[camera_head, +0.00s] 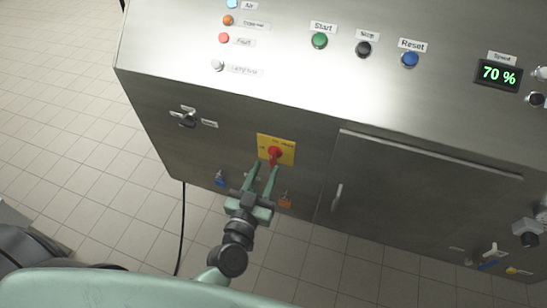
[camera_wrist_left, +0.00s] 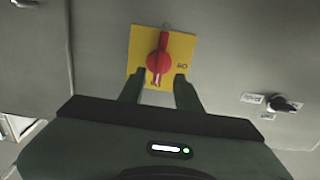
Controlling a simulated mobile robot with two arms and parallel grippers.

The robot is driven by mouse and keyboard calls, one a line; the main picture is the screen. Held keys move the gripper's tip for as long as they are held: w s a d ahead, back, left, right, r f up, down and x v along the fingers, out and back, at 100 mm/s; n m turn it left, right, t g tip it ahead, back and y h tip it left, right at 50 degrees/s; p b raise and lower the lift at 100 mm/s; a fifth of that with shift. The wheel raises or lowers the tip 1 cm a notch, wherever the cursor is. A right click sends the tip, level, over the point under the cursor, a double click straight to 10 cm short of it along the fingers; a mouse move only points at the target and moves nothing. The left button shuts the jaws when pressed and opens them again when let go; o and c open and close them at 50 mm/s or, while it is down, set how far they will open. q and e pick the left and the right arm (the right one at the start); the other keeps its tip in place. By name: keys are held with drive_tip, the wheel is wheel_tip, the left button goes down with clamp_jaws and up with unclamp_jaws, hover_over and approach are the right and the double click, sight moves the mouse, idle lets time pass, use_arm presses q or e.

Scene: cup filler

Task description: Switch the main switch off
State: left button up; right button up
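The main switch is a red rotary knob (camera_head: 274,153) on a yellow plate (camera_head: 289,158) on the front of the steel cabinet. The knob (camera_wrist_left: 158,58) also shows in the left wrist view on its yellow plate (camera_wrist_left: 184,50), its long handle in line with the gripper. My left gripper (camera_head: 268,172) points at the plate with its two fingers spread. In the left wrist view the fingertips (camera_wrist_left: 157,80) are on either side of the knob's near end, with a visible gap. I cannot tell whether they touch the plate. My right gripper is not in view.
The control panel above carries a green start button (camera_head: 319,40), a black stop button (camera_head: 363,49), a blue reset button (camera_head: 410,59) and a speed display (camera_head: 498,74). A black selector (camera_head: 189,120) is left of the switch. A door handle (camera_head: 337,197) is right of it.

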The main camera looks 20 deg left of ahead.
sight(271, 159)
use_arm(q)
drive_tip(key=w, duration=0.3)
drive_tip(key=shift+w+d, duration=0.2)
drive_tip(key=shift+w, duration=0.4)
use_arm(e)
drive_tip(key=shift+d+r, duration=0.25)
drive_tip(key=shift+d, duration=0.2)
use_arm(q)
clamp_jaws()
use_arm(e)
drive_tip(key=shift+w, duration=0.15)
